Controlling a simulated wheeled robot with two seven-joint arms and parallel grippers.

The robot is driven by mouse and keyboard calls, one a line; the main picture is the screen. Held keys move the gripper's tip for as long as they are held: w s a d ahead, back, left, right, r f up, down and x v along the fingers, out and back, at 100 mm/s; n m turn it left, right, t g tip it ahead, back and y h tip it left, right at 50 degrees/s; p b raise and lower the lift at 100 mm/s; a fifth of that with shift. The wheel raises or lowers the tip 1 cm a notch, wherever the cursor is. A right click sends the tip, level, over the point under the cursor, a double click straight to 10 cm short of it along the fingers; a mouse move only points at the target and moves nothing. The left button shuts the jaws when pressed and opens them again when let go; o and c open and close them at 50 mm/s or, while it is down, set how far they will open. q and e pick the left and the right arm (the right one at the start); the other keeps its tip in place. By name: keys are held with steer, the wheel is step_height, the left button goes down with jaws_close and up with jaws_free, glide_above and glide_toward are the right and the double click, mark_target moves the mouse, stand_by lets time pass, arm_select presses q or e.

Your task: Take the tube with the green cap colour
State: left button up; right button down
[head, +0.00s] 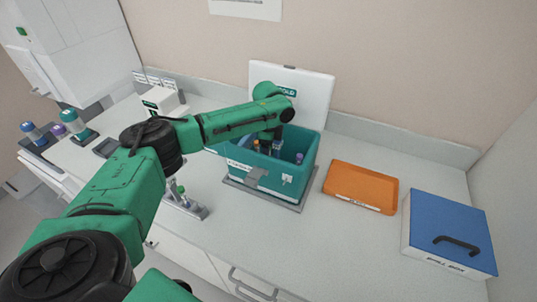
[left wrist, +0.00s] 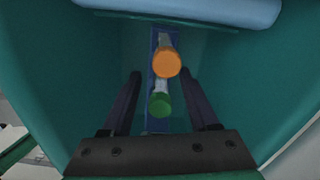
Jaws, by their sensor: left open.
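The tube with the green cap (left wrist: 160,104) stands in a rack inside the teal box, seen nearly end-on from above in the left wrist view. A tube with an orange cap (left wrist: 167,62) is just beyond it. My left gripper (left wrist: 162,84) is open, with one finger on each side of the green-capped tube and not visibly touching it. In the head view my left arm reaches down into the teal box (head: 265,185), and its wrist hides part of the inside. An orange cap (head: 256,143) and a purple cap (head: 299,158) show there. My right gripper is not in view.
The box's white lid (head: 315,95) stands open behind. An orange tray (head: 360,186) and a blue case (head: 450,230) lie to the right. A small rack (head: 190,208) sits front left of the box. Box walls surround the gripper closely.

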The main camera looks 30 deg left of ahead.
arm_select(q)
jaws_close()
steer(key=shift+r, duration=0.1)
step_height(320, 180, up, 20)
steer(key=b, duration=0.2)
steer(key=shift+b, duration=0.35)
